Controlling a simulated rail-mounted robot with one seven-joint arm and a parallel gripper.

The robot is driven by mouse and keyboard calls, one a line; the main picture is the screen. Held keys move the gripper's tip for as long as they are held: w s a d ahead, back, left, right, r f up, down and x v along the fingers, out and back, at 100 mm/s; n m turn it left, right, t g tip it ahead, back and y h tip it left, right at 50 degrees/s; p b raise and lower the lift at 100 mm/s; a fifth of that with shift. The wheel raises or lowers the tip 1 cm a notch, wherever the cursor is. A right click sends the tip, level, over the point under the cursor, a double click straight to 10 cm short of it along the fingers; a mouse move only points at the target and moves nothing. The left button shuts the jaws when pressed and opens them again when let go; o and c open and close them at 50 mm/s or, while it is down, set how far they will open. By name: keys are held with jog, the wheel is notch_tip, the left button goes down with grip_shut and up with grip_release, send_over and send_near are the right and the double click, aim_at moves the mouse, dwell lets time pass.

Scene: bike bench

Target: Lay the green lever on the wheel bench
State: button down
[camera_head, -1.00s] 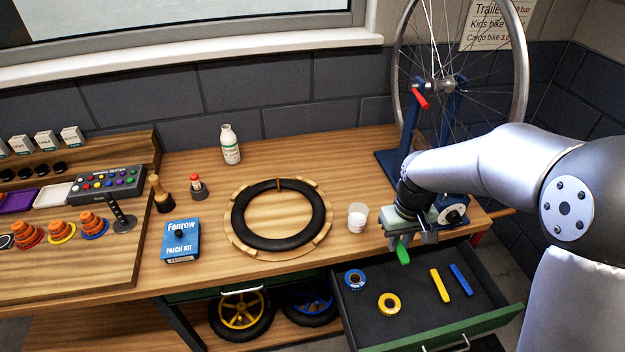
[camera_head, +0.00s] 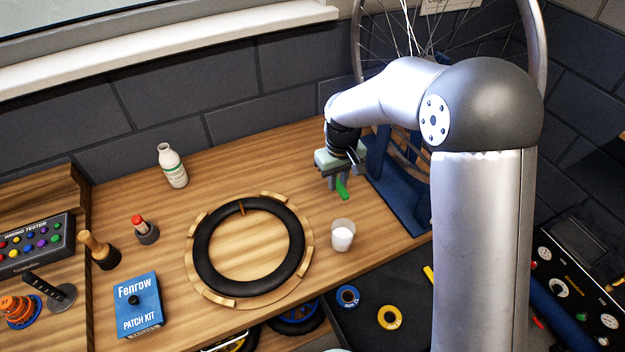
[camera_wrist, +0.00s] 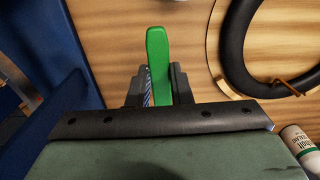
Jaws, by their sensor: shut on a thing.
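The green lever (camera_head: 342,190) is held in my gripper (camera_head: 338,184), above the wooden wheel bench (camera_head: 230,157). In the wrist view the green lever (camera_wrist: 158,62) points out between the two dark fingers of my gripper (camera_wrist: 160,88), which are shut on it. Bare wood shows beneath it. I cannot tell exactly how high above the bench top it is.
A black tyre (camera_head: 205,258) lies on a round wooden stand. A white cup (camera_head: 342,235) stands near the lever. The blue wheel stand (camera_head: 400,195) is right of my gripper. A white bottle (camera_head: 172,166) and a patch kit (camera_head: 138,304) stand left. An open drawer (camera_head: 370,285) holds tape rolls.

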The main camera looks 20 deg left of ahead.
jog(key=w+a+f, duration=0.2)
jog(key=w, duration=0.1)
jog(key=shift+w+a+f, duration=0.1)
jog(key=shift+w+a, duration=0.2)
jog(key=shift+a, duration=0.05)
jog(key=b, duration=0.1)
send_over(325, 188)
notch_tip(325, 188, down, 5)
jog(key=shift+s+d+f, duration=0.1)
jog(key=shift+s+d, duration=0.05)
jog(key=shift+f, duration=0.25)
jog(key=shift+f+b, duration=0.75)
jog(key=shift+f, duration=0.7)
jog(key=shift+f, duration=0.25)
jog(key=c, duration=1.3)
grip_release()
jog(key=shift+r, duration=0.1)
jog(key=shift+r, duration=0.1)
